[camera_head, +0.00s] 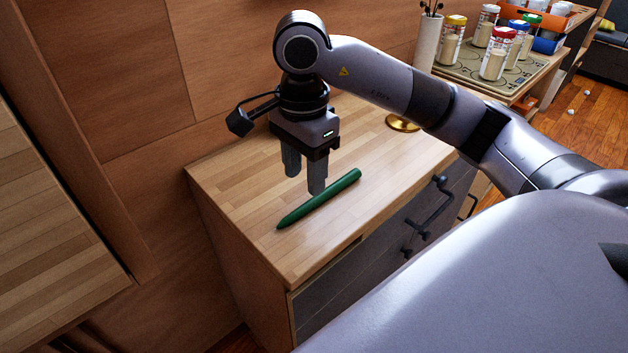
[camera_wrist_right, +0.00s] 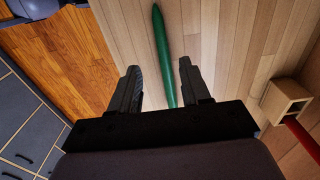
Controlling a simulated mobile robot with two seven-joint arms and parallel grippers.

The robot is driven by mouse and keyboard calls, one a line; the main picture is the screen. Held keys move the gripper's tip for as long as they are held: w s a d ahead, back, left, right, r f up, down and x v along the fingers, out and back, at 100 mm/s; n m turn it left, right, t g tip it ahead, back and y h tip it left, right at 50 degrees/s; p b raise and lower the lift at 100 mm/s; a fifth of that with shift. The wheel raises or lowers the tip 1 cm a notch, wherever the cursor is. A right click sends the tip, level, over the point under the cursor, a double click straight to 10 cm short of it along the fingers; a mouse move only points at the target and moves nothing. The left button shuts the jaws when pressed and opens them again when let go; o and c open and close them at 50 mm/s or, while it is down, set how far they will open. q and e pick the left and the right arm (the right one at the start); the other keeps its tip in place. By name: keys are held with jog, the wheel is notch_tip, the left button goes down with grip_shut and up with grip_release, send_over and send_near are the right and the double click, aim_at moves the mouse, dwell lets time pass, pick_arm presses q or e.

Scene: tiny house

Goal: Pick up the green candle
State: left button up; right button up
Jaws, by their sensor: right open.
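The green candle (camera_head: 318,199) lies flat on the wooden top of the cabinet (camera_head: 225,180), slanting from lower left to upper right. It is long and slim with a pointed end at the lower left. My right gripper (camera_head: 304,186) points down above the candle, close to its middle and upper part. Its fingers are open with nothing between them. In the right wrist view the candle (camera_wrist_right: 162,50) runs away from between the two open fingertips (camera_wrist_right: 160,72), and its near end is hidden behind the gripper body. My left gripper does not show.
A gold dish (camera_head: 402,123) stands behind the gripper near the cabinet's back right. A tray (camera_head: 465,75) with several jars stands further right. The cabinet front has a dark handle (camera_head: 428,215). The wood around the candle is clear. A wooden wall (camera_head: 140,80) stands at the left.

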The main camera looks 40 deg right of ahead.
aim_at(303, 207)
jog(key=shift+s+f, duration=0.2)
jog(key=shift+f, duration=0.55)
jog(key=shift+w+f+b, duration=0.15)
jog(key=shift+w+f, duration=0.05)
jog(key=shift+f, duration=1.15)
jog(key=shift+w+f+b, duration=0.15)
jog(key=shift+f, duration=1.2)
grip_shut()
